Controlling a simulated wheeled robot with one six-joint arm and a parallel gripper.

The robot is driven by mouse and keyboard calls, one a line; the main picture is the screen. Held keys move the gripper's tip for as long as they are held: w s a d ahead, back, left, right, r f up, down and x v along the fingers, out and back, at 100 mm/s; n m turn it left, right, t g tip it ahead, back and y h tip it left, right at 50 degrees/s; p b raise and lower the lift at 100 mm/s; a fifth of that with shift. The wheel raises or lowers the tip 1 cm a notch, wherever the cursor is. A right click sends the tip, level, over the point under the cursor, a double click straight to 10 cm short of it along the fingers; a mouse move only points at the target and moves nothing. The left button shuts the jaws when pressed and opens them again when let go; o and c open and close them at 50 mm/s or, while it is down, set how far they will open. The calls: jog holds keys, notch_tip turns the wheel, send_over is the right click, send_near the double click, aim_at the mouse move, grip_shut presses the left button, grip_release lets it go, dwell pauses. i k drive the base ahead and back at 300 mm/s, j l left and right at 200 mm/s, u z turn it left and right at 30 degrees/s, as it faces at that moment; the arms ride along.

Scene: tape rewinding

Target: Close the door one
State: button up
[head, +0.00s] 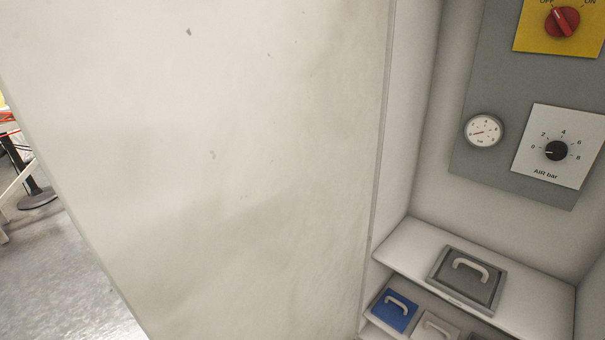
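A large off-white door panel (220,150) with small dark chips fills the left and middle of the head view. It stands open, with its right edge along the side of a pale cabinet (425,120). The cabinet's inside shows at the right. No handle shows on the visible part of the door, and I cannot tell whether this is door one. My gripper is not in the view.
In the cabinet, a grey panel holds a red switch (562,22), a gauge (483,131) and an air knob (556,151). Below are a grey handled lid (468,278) and a blue one (395,311). Floor (60,270) and a barrier post (38,195) show left.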

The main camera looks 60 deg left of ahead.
aim_at(216, 160)
jog(key=k+j, duration=0.1)
jog(key=k, duration=0.55)
jog(key=j, duration=0.55)
jog(key=k+j, duration=0.15)
jog(key=j, duration=0.4)
jog(key=i+j, duration=0.1)
jog(key=j, duration=0.45)
jog(key=k+l, duration=0.15)
jog(key=k, duration=0.5)
jog(key=k+j+z, duration=0.05)
